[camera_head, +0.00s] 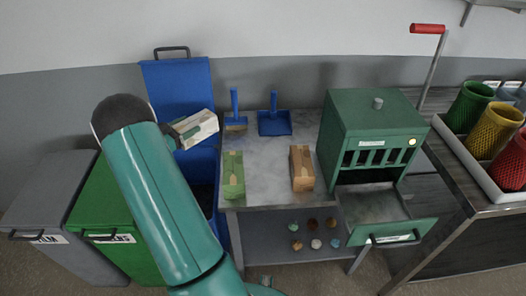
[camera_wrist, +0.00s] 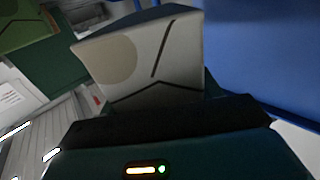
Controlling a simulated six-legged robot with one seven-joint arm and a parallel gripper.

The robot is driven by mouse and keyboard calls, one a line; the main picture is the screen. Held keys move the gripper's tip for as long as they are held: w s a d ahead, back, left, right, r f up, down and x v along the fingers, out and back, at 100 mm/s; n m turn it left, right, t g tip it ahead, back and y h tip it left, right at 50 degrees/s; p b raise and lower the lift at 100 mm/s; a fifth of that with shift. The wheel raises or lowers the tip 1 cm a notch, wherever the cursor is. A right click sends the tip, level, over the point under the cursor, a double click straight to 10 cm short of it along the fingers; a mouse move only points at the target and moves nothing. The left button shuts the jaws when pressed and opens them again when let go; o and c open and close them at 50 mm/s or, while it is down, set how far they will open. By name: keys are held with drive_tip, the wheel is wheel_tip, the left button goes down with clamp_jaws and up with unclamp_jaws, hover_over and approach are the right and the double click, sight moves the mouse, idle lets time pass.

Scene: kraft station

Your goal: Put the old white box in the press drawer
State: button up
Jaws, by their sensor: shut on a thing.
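The old white box (camera_head: 197,129) has a brownish patch and dark lines, which show close up in the wrist view (camera_wrist: 150,60). My gripper (camera_head: 178,134) is shut on it and holds it in the air in front of the raised blue lid, left of the table. In the wrist view the fingertips are largely hidden behind the dark gripper body. The green press (camera_head: 375,125) stands at the right end of the table. Its drawer (camera_head: 390,234) is pulled out at the front, and the visible part of its floor is bare.
A green box (camera_head: 233,176) and a brown box (camera_head: 301,168) stand on the table (camera_head: 268,180). A blue brush and blue dustpan (camera_head: 274,122) are at the back. The open blue bin (camera_head: 176,85), a green bin (camera_head: 105,225) and a grey bin (camera_head: 45,210) stand left. Small balls lie on the lower shelf.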

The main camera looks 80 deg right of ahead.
drive_tip(key=s+d+r+m+g+y, duration=0.1)
drive_tip(key=s+d+m+g+y, duration=0.25)
drive_tip(key=s, duration=0.55)
drive_tip(key=s+d+r+m+g+y, duration=0.1)
drive_tip(key=s+m+g+y, duration=0.25)
drive_tip(key=s+y, duration=0.4)
drive_tip(key=shift+m, duration=0.6)
drive_tip(key=shift+s+d+f, duration=0.1)
drive_tip(key=shift+s+f, duration=0.2)
drive_tip(key=shift+f, duration=1.3)
drive_tip(key=shift+s+f, duration=0.25)
drive_tip(key=shift+f, duration=1.3)
drive_tip(key=shift+s+d+f, duration=0.1)
drive_tip(key=shift+s+f, duration=0.2)
drive_tip(key=shift+f, duration=1.3)
drive_tip(key=shift+f, duration=0.2)
drive_tip(key=o, duration=0.7)
